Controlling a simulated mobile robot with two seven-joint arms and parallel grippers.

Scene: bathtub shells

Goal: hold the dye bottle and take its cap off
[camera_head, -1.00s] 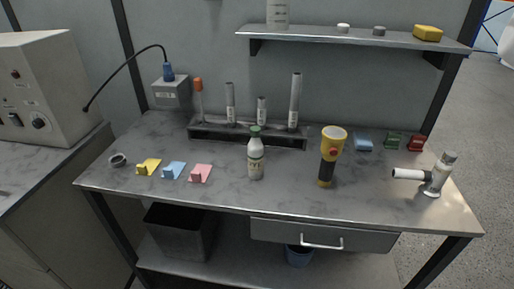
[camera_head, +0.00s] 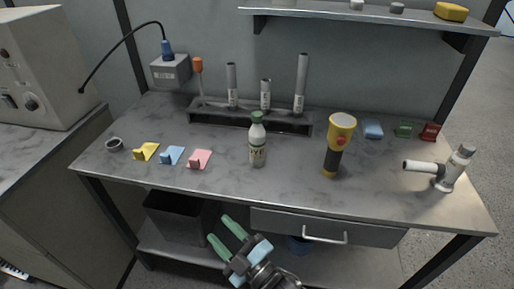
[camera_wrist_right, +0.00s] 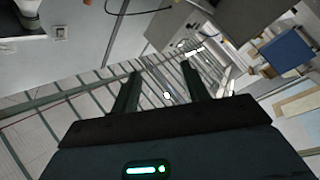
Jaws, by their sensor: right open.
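My right gripper (camera_head: 226,230) has green fingertips and is open and empty. It is in front of the bench, below its front edge, and apart from the bottle. In the right wrist view the two fingers (camera_wrist_right: 160,80) are spread with nothing between them. The bottle is not seen in that view. My left gripper is not in view.
Behind the bottle is a dark rack (camera_head: 249,119) with several tubes. A yellow flashlight (camera_head: 341,130) stands to its right, and a grey-white device (camera_head: 447,170) farther right. Yellow, blue and pink pieces (camera_head: 199,159) lie left. A drawer (camera_head: 330,228) is under the bench front.

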